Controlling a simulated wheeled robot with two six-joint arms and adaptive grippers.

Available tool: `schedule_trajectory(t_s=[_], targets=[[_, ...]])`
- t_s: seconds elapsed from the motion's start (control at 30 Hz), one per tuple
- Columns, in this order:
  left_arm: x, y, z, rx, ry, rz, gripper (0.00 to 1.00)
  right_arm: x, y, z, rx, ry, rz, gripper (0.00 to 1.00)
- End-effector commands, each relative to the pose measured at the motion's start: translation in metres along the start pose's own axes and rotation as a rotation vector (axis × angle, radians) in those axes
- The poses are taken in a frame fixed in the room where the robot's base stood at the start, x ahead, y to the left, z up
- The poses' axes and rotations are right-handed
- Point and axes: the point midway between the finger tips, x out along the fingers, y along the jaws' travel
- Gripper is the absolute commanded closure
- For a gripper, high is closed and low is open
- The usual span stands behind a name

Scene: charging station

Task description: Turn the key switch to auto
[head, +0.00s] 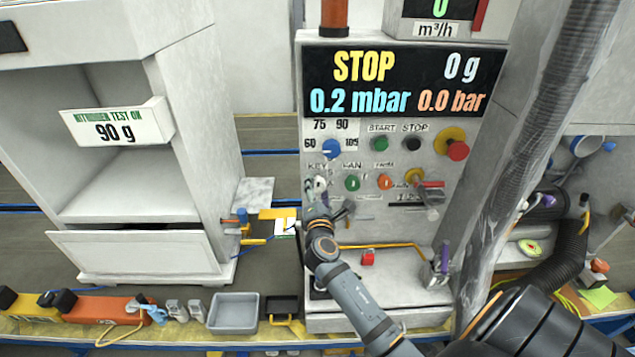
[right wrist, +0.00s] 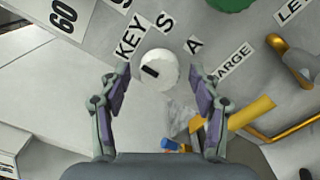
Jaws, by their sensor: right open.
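The key switch is a round white knob (right wrist: 158,70) with a short dark mark on its face, in the middle of the right wrist view. Labels KEY, S and A sit around its upper side. It also shows in the head view as a small pale knob (head: 320,183) under the KEY label at the panel's left. My right gripper (right wrist: 160,82) is open and empty, with one finger on each side of the knob and gaps between. In the head view my right gripper (head: 318,200) is just in front of the panel, partly hidden by its own arm. My left gripper is not in view.
A yellow-handled lever (right wrist: 252,112) is right of the gripper. A ribbed hose (head: 530,150) runs at the right.

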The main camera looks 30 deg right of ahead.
Motion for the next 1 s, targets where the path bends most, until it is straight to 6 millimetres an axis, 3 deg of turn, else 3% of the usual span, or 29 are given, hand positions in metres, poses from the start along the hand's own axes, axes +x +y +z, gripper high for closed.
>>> schedule_trajectory(t_s=[0.2,0.47,0.87,1.0], targets=[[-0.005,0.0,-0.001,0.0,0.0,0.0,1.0,0.021,0.0,0.0,0.001,0.001,-0.001,0.37],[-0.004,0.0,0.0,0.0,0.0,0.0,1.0,0.022,-0.001,-0.001,0.002,0.001,-0.001,0.37],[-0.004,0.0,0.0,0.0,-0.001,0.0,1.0,0.021,-0.001,-0.001,0.002,0.001,-0.001,0.91],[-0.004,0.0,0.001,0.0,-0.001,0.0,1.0,0.021,-0.001,-0.001,0.006,0.001,-0.001,0.91]])
